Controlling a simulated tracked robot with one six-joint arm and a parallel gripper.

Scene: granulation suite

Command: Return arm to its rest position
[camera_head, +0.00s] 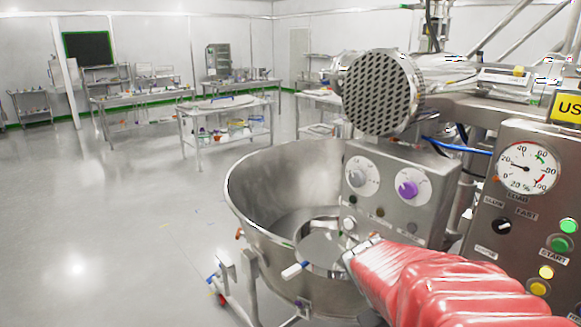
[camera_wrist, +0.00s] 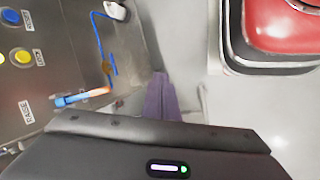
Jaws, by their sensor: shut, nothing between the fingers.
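My arm, in a red ribbed sleeve (camera_head: 440,282), reaches in from the lower right in the head view. Its grey end (camera_head: 360,246) is in front of the lower part of a steel control box (camera_head: 385,222) with a white dial and a purple knob. I cannot tell whether it touches the box. In the wrist view my gripper (camera_wrist: 160,98) shows as purple-grey fingers beyond a dark housing. The fingers are together with nothing between them.
A large steel bowl (camera_head: 248,190) stands just left of the arm. A panel with a gauge and buttons (camera_head: 512,215) is at the right. The wrist view shows a button panel (camera_wrist: 40,60), a blue cable (camera_wrist: 98,40) and a red object (camera_wrist: 290,25). Open floor (camera_head: 110,220) lies left.

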